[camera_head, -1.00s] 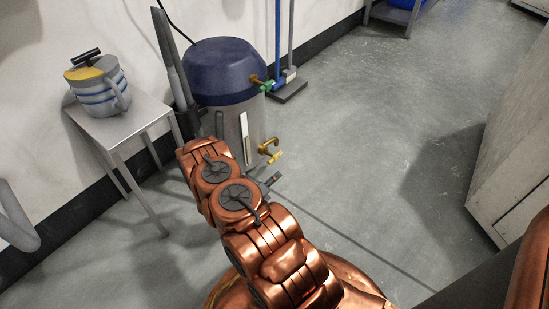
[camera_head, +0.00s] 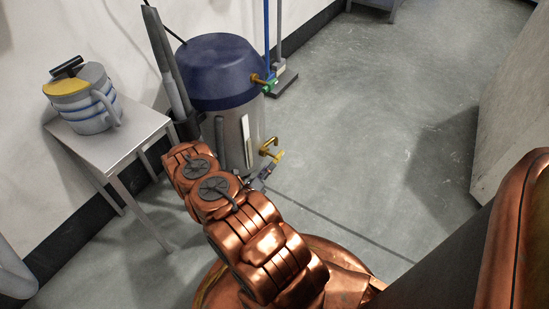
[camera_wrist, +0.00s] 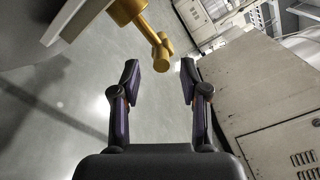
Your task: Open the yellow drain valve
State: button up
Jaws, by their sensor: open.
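The yellow drain valve (camera_head: 270,147) sticks out low on the right side of a steel tank (camera_head: 236,130) with a dark blue lid (camera_head: 217,68). In the wrist view the yellow valve (camera_wrist: 148,28) shows at the top, its end just beyond and between my fingertips. My gripper (camera_wrist: 158,78) is open with nothing between its fingers. In the head view my gripper (camera_head: 262,178) is small, just below the valve and partly hidden by my arm. I cannot tell whether it touches the valve.
A green-and-brass fitting (camera_head: 267,84) sits higher on the tank. A small metal table (camera_head: 125,145) with a striped jug (camera_head: 85,100) stands at left. A cabinet (camera_head: 510,110) stands at right. The floor (camera_head: 370,130) between tank and cabinet is clear.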

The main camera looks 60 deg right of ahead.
aim_at(278, 158)
jog(key=d+b, duration=0.1)
jog(key=d, duration=0.2)
jog(key=shift+s+d+f, duration=0.1)
jog(key=shift+s+d, duration=0.05)
jog(key=shift+d, duration=0.25)
jog(key=shift+d+b, duration=0.95)
jog(key=shift+d, duration=0.75)
grip_shut()
